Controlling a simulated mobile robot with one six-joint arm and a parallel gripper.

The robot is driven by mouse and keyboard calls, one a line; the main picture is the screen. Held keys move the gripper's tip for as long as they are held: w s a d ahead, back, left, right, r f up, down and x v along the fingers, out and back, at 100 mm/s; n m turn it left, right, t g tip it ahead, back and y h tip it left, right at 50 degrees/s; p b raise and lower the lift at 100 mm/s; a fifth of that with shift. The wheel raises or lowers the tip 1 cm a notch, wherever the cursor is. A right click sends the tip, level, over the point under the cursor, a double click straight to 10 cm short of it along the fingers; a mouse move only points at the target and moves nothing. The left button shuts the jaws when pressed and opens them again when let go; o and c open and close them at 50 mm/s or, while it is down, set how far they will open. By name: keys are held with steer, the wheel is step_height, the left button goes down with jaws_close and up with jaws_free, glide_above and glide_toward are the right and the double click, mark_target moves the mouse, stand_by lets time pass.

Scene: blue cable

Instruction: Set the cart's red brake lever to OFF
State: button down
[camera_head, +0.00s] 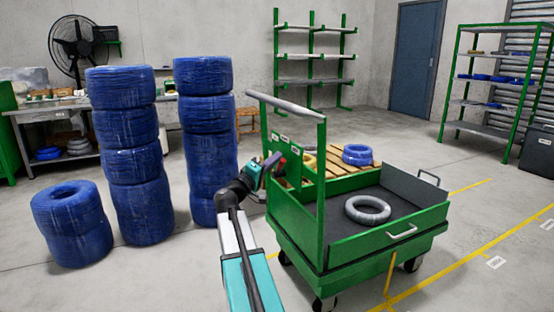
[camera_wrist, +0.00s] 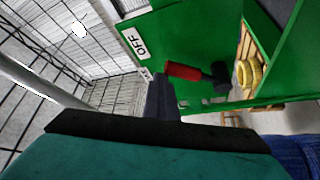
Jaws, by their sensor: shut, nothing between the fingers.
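The green cart (camera_head: 345,247) stands right of centre in the head view, with a grey push handle on its upright green panel. The brake lever (camera_wrist: 183,71) has a red grip on a black base and lies roughly sideways in the wrist view, its red end towards the left. A white OFF label (camera_wrist: 138,43) is on the green panel, up and left of the red grip. My gripper (camera_wrist: 162,98) is shut and empty, its dark fingers just below and left of the red grip. Whether they touch it I cannot tell. In the head view my gripper (camera_head: 272,166) is at the panel's left side.
Blue cable coils stand stacked (camera_head: 130,140) left of my arm. A grey coil (camera_head: 367,210) lies in the cart tray, and a pallet with a blue coil (camera_head: 357,155) is behind it. Open floor lies right of the cart.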

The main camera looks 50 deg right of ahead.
steer(key=shift+s+d+f, duration=0.1)
steer(key=shift+s+f, duration=0.15)
steer(key=shift+s, duration=0.1)
steer(key=w+r+p, duration=0.1)
steer(key=w+r, duration=0.2)
steer(key=f+p+v, duration=0.1)
steer(key=p+v, duration=0.1)
steer(key=v, duration=0.7)
steer(key=shift+w+a+p, duration=0.25)
steer(key=shift+w+p, duration=0.15)
steer(key=shift+w, duration=0.25)
